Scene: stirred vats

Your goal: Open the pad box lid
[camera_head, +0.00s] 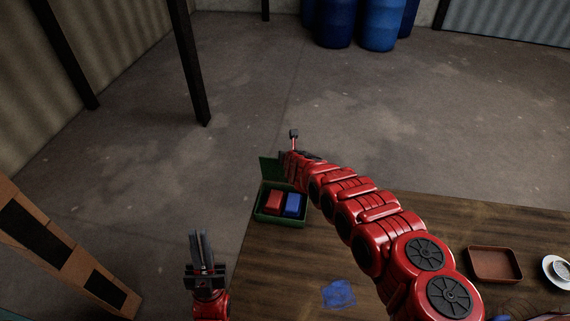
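The green pad box (268,217) stands at the far left corner of the wooden table. Its lid (270,168) is raised about upright at the back, and the box is open. A red pad (274,202) and a blue pad (292,205) lie inside. My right arm reaches from the lower right to the box and hides part of the lid's right side. My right gripper (294,134) is just beyond the lid; its finger gap is too small to make out. My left gripper (201,246) points up left of the table, fingers close together and empty, apart from the box.
A blue cloth-like piece (339,293) lies on the table (285,260) in front. A brown tray (494,279) and a white dish (556,283) are at the right. Blue barrels (378,28) stand far back. A wooden frame (60,245) stands at the left.

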